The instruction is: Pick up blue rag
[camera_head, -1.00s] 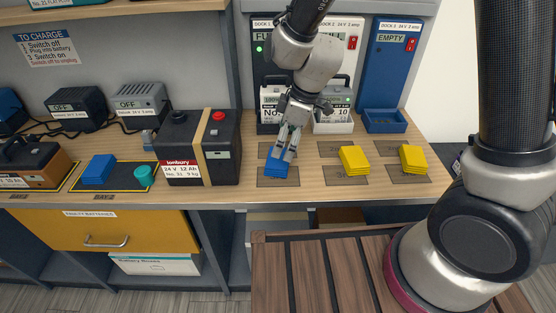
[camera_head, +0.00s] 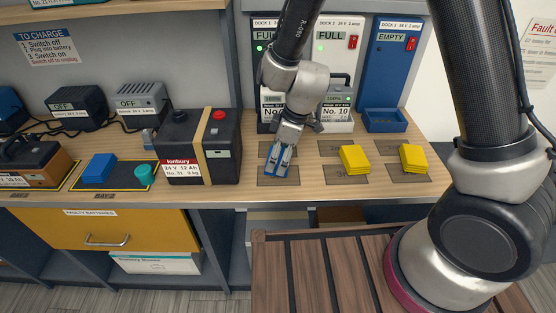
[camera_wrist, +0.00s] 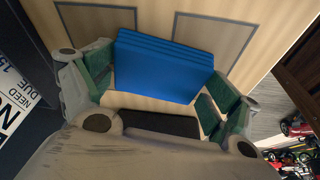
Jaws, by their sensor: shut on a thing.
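A folded blue rag (camera_wrist: 165,66) is between the green pads of my gripper (camera_wrist: 160,88) in the wrist view, with both pads against its sides. In the head view my gripper (camera_head: 279,165) points down at the bench, shut on this rag, which is partly hidden by the fingers. The rag appears slightly above the grey mat (camera_head: 278,182), whose front part shows bare. A second folded blue rag (camera_head: 99,168) lies on a dark yellow-edged mat at the left, apart from my gripper.
Folded yellow cloths (camera_head: 354,158) and (camera_head: 413,158) lie on mats to the right. A black battery (camera_head: 205,165) stands left of my gripper, and a teal cup (camera_head: 144,175) beyond it. Docked batteries stand behind my gripper. A slatted wooden surface (camera_head: 330,275) is in front.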

